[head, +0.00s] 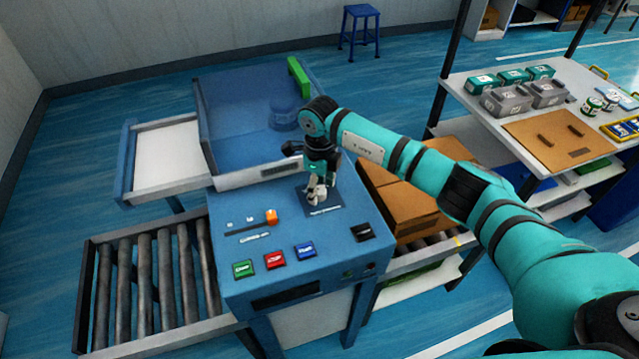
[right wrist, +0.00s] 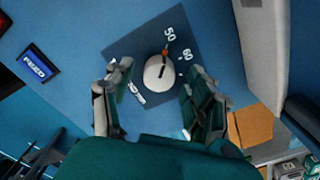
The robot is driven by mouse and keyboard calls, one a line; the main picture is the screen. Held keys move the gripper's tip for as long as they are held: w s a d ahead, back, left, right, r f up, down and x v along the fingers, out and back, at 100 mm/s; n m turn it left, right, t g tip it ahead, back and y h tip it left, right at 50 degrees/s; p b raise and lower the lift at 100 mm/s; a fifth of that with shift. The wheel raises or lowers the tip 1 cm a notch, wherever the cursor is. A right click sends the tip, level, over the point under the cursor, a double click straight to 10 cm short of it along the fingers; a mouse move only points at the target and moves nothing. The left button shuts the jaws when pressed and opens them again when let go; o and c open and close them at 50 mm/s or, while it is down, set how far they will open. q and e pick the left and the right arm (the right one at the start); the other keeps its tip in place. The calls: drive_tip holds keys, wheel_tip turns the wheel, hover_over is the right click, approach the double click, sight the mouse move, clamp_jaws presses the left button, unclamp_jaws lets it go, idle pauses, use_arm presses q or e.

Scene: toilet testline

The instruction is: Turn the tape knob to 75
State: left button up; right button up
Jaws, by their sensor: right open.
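The tape knob (right wrist: 159,72) is a round white knob with a dark line on it, on a dark blue square dial plate (right wrist: 130,45). An orange mark by its edge lies between the printed 50 and 60, and the other numbers are hidden or unreadable. In the head view the plate (head: 331,207) lies on top of the blue machine. My right gripper (head: 319,193) points down over the plate. In the right wrist view my right gripper (right wrist: 156,82) is open, one finger on each side of the knob, with gaps visible. My left gripper is out of view.
A blue bin (head: 235,130) stands behind. Cardboard boxes (head: 408,205) sit to the right, and a roller conveyor (head: 150,285) to the left.

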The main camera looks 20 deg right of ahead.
drive_tip(key=c, duration=1.1)
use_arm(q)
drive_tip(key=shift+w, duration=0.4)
